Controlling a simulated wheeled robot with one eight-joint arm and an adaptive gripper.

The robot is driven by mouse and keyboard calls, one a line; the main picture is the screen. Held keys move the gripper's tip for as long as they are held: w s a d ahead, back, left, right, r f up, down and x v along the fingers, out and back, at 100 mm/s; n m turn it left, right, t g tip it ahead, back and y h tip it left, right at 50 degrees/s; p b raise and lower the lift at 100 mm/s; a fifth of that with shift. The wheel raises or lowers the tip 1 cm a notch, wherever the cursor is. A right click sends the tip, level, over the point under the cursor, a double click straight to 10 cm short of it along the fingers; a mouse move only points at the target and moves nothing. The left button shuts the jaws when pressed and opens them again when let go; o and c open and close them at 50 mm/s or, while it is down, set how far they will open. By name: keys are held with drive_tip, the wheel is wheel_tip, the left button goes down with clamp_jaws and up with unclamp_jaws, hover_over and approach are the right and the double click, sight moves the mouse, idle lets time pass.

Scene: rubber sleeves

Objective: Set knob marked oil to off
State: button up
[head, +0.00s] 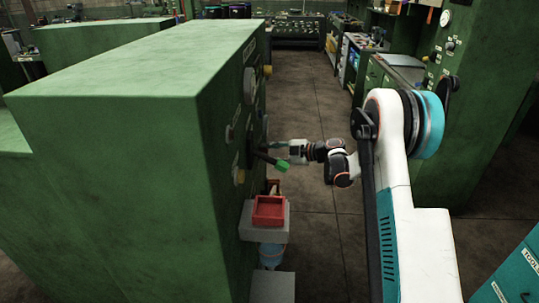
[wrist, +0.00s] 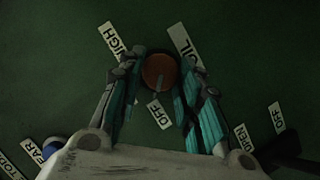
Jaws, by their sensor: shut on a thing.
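The round orange-red knob (wrist: 160,66) sits on the dark green panel in the wrist view, beside the tilted OIL label (wrist: 186,46). A HIGH label (wrist: 112,40) is up and left of it, and an OFF label (wrist: 158,114) is just below it. A thin grey mark on the knob seems to point down toward OFF; it is dim. My gripper (wrist: 161,76) has its two teal-padded fingers on either side of the knob, shut on it. In the head view my gripper (head: 277,147) is at the side face of the green machine; the knob is hidden there.
In the wrist view, a dark lever (wrist: 285,150) with OPEN (wrist: 243,137) and OFF labels is at lower right, and a blue knob (wrist: 52,146) near FAR is at lower left. In the head view, a green-tipped lever (head: 281,165) and red tray (head: 269,210) are close below.

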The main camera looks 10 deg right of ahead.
idle(0.4)
drive_tip(key=o, duration=1.1)
drive_tip(key=v, duration=1.2)
drive_tip(key=shift+s+f, duration=0.1)
drive_tip(key=shift+f, duration=0.1)
